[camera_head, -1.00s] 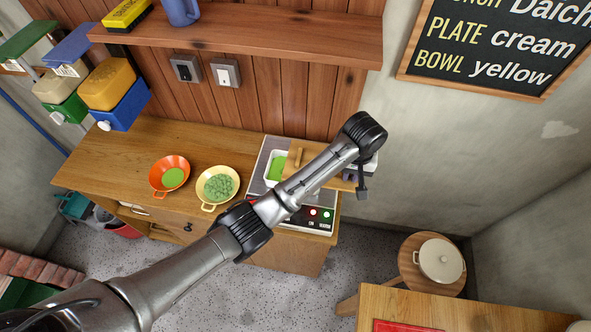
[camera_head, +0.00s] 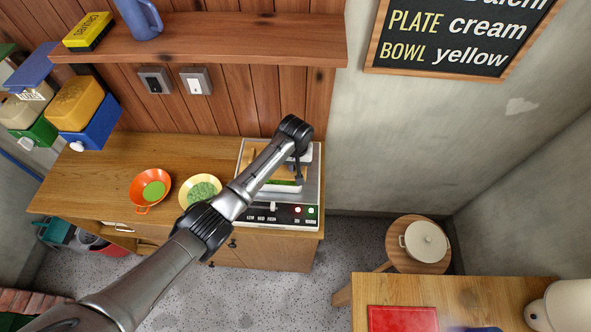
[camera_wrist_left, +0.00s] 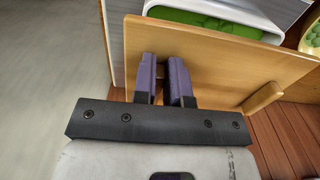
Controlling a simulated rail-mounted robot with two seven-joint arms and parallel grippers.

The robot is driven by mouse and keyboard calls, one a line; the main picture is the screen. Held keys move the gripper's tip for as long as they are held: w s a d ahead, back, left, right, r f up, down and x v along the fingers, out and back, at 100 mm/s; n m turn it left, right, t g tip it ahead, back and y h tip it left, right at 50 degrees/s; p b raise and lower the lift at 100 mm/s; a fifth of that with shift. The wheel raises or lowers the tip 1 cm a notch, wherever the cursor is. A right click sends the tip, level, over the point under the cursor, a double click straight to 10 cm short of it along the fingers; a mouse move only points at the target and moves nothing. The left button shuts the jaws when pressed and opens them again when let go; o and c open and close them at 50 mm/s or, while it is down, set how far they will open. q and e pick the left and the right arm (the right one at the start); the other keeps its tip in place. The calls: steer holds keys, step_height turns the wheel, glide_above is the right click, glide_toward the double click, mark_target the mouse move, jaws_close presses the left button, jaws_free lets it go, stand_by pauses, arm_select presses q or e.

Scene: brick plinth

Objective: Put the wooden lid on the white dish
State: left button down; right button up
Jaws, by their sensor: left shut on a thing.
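The wooden lid (camera_wrist_left: 215,60) is a flat light-wood board with a bar handle (camera_wrist_left: 263,97). My left gripper (camera_wrist_left: 165,65) is shut on the edge of the lid, which looks tilted. In the head view the lid (camera_head: 286,173) is partly hidden behind my left forearm, above the grey warming plate. The white dish (camera_wrist_left: 220,14) with green contents lies just beyond the lid in the left wrist view. In the head view only part of the dish (camera_head: 285,188) shows. Whether lid and dish touch cannot be told. My right gripper is not in view.
The appliance (camera_head: 310,195) with knobs and lights stands at the counter's right end. An orange pan (camera_head: 136,190) and a yellow pan (camera_head: 185,197) with green contents sit left of it. A shelf (camera_head: 215,40) hangs above.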

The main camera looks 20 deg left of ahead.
arm_select(q)
steer(key=shift+f, duration=1.65)
steer(key=shift+f, duration=0.1)
steer(key=shift+f, duration=0.15)
steer(key=c, duration=1.2)
jaws_free()
steer(key=shift+o, duration=0.2)
step_height(320, 180, up, 12)
steer(key=shift+r, duration=0.25)
